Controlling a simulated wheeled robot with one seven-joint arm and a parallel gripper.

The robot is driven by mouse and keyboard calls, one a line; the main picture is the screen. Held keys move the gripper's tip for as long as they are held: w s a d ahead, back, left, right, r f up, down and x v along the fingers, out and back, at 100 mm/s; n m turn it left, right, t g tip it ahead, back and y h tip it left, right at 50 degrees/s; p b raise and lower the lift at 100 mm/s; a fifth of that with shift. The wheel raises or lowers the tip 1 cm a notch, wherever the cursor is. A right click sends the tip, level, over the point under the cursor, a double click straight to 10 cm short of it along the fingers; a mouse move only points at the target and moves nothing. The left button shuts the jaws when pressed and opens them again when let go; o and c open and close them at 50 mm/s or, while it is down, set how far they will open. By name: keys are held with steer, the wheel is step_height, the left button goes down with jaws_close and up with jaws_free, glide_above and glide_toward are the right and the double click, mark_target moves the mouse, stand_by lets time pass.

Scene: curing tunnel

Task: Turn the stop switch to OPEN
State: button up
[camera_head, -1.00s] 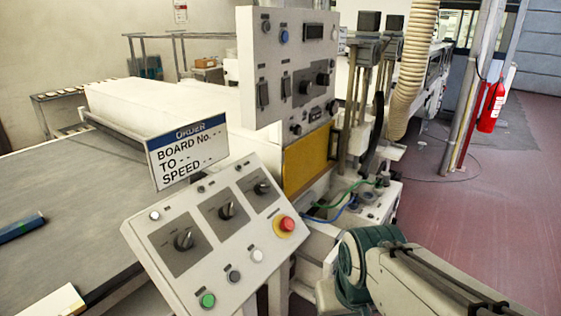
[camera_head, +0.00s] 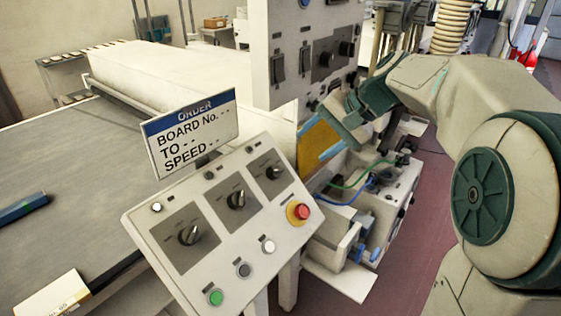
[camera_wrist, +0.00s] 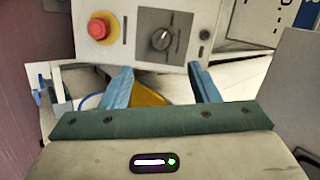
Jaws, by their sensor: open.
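A tilted white control panel (camera_head: 225,230) carries three black rotary knobs: left (camera_head: 190,235), middle (camera_head: 237,200) and right (camera_head: 274,172). Their labels are too small to read, so I cannot tell which is the stop switch. My gripper (camera_head: 321,138) is open and empty, beyond the panel's right end and in front of a yellow plate. In the wrist view, the blue fingers of my gripper (camera_wrist: 159,76) are apart. The right knob (camera_wrist: 161,40) shows above the gap between them, not touched, with the red stop button (camera_wrist: 98,28) to its left.
A red push button on a yellow ring (camera_head: 299,212) and a green button (camera_head: 215,297) sit on the panel. An order sign (camera_head: 190,130) stands behind it. An upright switch cabinet (camera_head: 285,30) rises behind. Wires (camera_head: 350,190) lie right of the panel.

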mark_target(279, 169)
steer(key=p+x, duration=0.1)
steer(key=x, duration=1.2)
steer(key=shift+w+a+f, duration=0.1)
steer(key=shift+w+a, duration=0.15)
steer(key=shift+a, duration=0.1)
steer(key=c, duration=1)
